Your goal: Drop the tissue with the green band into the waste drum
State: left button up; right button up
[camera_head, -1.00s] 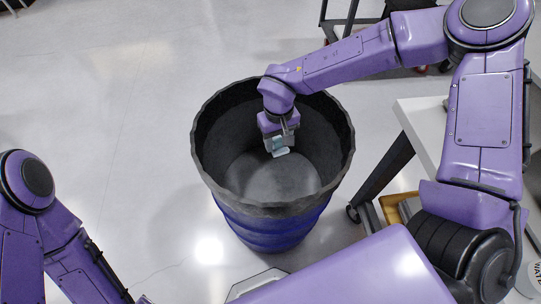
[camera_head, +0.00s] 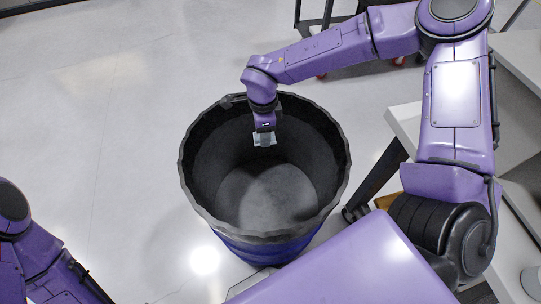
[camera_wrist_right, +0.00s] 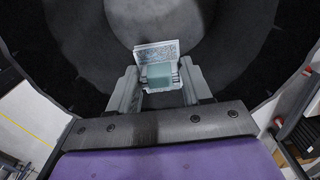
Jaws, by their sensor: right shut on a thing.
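The waste drum (camera_head: 262,244) is a large open-topped drum, blue outside and dark inside, standing on the floor. My right gripper (camera_head: 265,137) points down within the drum's mouth, near its far side. It is shut on a small pale tissue packet (camera_head: 265,142). In the right wrist view the tissue (camera_wrist_right: 154,51) has a pale patterned face and a green band, and sits between the two fingers with the drum's dark interior (camera_wrist_right: 75,35) around and below it. The tissue is apart from the drum's floor. My left gripper is out of view; only part of my left arm shows.
A light table (camera_head: 407,116) with dark legs stands right of the drum. A dark wheeled cart (camera_head: 330,25) is at the back. The pale floor (camera_head: 90,120) left of the drum is clear.

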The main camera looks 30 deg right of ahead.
jog(key=m, duration=0.6)
jog(key=shift+w+d+r, duration=0.1)
jog(key=shift+d+r, duration=0.1)
jog(key=shift+d, duration=0.1)
jog(key=m, duration=0.2)
jog(key=shift+w+d+m, duration=0.1)
jog(key=shift+d+m, duration=0.1)
jog(key=shift+m, duration=0.2)
jog(key=m, duration=0.6)
jog(key=shift+w+d, duration=0.2)
jog(key=shift+d, duration=0.1)
notch_tip(320, 180, down, 6)
jog(key=b, duration=0.4)
jog(key=shift+b, duration=0.4)
jog(key=o, duration=1)
jog(key=shift+r, duration=0.1)
notch_tip(320, 180, up, 10)
jog(key=shift+r+b, duration=0.25)
jog(key=shift+b, duration=0.15)
